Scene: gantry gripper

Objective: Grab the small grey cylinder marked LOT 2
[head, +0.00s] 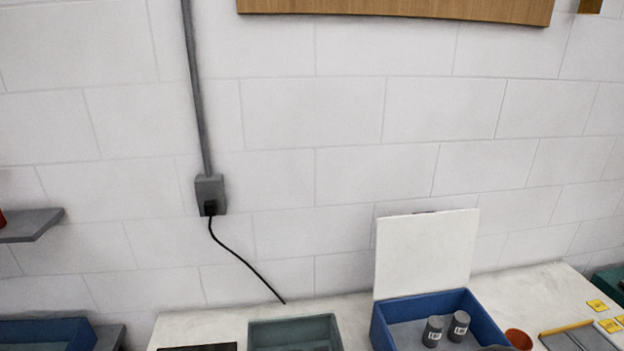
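Two small grey cylinders stand upright in an open blue box at the lower right of the head view. The left cylinder (433,331) and the right cylinder (458,326) stand close together, each with a small white label. The print on the labels is too small to read, so I cannot tell which one is LOT 2. The blue box (489,320) has its white lid (425,252) raised against the wall side. The front of the box is cut off by the frame edge. My gripper is not in view.
A grey-green bin (293,332) stands left of the blue box on the pale worktop (350,308). An orange-red round container (518,339) is just right of the box. A grey tray (578,338) and yellow tags (598,305) lie farther right. A black cable (245,262) hangs from the wall socket.

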